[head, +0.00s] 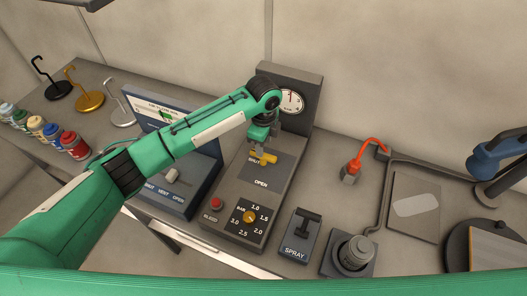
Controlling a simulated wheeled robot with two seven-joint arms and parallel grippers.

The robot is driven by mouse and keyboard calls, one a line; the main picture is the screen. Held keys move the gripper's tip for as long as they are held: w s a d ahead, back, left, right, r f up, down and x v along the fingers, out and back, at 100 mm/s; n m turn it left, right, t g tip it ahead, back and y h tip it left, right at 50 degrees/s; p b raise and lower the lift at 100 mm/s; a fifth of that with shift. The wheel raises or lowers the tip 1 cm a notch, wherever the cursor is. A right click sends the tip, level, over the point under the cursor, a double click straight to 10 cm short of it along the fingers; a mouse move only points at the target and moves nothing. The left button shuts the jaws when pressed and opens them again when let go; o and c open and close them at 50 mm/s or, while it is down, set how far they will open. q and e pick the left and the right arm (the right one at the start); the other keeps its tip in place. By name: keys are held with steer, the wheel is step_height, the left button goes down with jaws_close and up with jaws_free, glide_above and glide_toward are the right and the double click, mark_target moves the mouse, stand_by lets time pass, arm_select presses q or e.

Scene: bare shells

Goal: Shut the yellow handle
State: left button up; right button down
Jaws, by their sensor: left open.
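The yellow handle (267,158) sits on the upper part of the grey control panel (226,187), between the labels SHUT and OPEN. It lies roughly sideways, with its right end showing. My left gripper (258,146) is open, right above the handle and pointing down at it. The gripper and wrist hide part of the handle's left end. I cannot tell whether the fingers touch it. My right gripper does not show.
A gauge (291,101) stands behind the panel. A red button (216,203) and an orange dial (250,217) are lower on it. Hooked stands and jars are left.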

arm_select(q)
step_height(320, 180, up, 10)
steer(key=b, duration=0.2)
steer(key=shift+f, duration=0.25)
steer(key=shift+f, duration=0.1)
